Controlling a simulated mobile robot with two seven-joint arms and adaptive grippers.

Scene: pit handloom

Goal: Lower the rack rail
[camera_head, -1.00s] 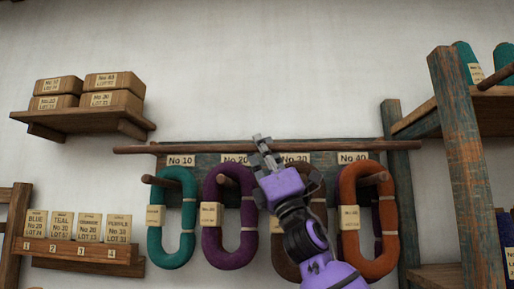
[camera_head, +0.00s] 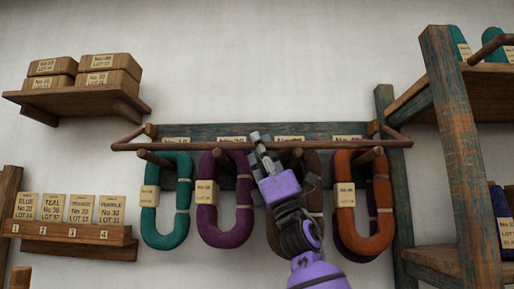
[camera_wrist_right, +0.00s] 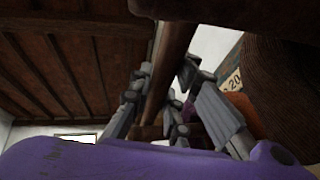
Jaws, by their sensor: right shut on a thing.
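The rack rail (camera_head: 190,146) is a long brown rod across the front of the yarn rack's blue-green board (camera_head: 215,131). Short side arms join it to the board's ends. It stands out from the board, level with the number labels and partly covering them. My right gripper (camera_head: 261,143) is shut on the rail near its middle. In the right wrist view the rail (camera_wrist_right: 172,62) runs between the fingers (camera_wrist_right: 160,100). My left gripper is not in view.
Teal (camera_head: 165,210), purple (camera_head: 226,205), brown and orange (camera_head: 365,205) hanks hang on pegs below the rail; my right arm partly hides the brown one. A box shelf (camera_head: 75,103) and a tag ledge (camera_head: 70,245) are left. A wooden post (camera_head: 460,150) stands right.

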